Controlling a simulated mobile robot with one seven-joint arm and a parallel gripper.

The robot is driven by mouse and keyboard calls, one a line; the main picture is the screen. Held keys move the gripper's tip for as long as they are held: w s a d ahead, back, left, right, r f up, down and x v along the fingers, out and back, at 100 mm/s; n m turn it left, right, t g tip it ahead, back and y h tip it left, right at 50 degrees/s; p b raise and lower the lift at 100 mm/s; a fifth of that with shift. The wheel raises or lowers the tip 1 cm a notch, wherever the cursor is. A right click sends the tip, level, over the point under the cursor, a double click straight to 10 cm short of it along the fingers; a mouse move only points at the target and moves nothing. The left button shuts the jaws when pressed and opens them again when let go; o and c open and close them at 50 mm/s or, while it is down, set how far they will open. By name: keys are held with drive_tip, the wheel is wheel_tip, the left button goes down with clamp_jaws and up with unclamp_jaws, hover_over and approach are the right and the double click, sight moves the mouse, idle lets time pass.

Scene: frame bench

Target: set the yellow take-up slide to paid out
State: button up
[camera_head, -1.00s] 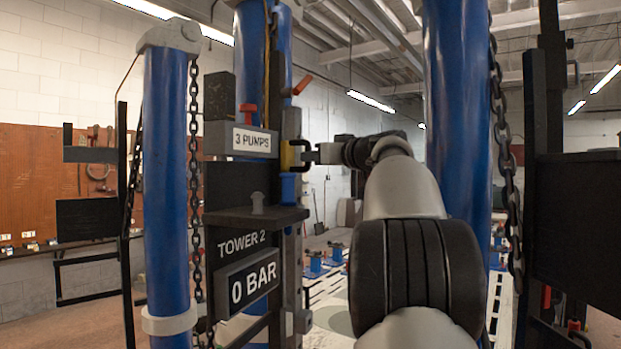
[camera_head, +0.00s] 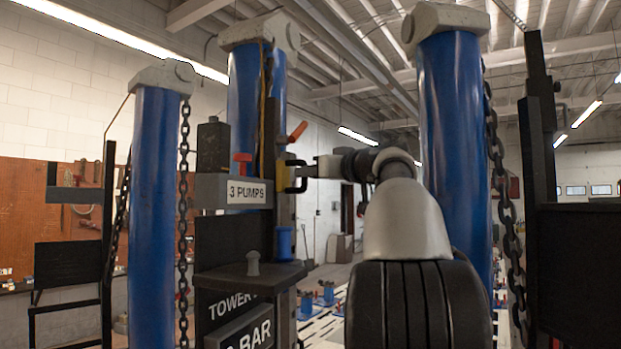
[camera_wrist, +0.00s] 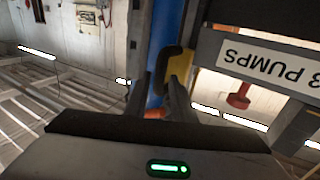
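The yellow take-up slide (camera_head: 282,171) sits on the upright rail of the middle tower, level with the upper edge of the "3 PUMPS" box. A black loop handle (camera_head: 303,185) sticks out from its right side. My gripper (camera_head: 308,171) reaches in from the right and is at this handle. In the wrist view the slide (camera_wrist: 182,62) is just beyond the fingertips (camera_wrist: 160,98). The fingers stand on either side of the dark handle and appear shut on it; the exact contact is partly hidden.
The "3 PUMPS" box (camera_head: 233,192) with a red knob (camera_head: 242,160) is left of the slide. An orange lever (camera_head: 297,132) is above it and a blue cylinder (camera_head: 284,243) below. Blue columns with chains stand at left (camera_head: 157,210) and right (camera_head: 452,150).

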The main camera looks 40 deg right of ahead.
drive_tip(key=shift+o, duration=0.6)
drive_tip(key=shift+f, duration=0.2)
drive_tip(key=s+b, duration=0.5)
drive_tip(key=s, duration=1.2)
drive_tip(key=shift+s+d, duration=0.15)
drive_tip(key=shift+s, duration=0.05)
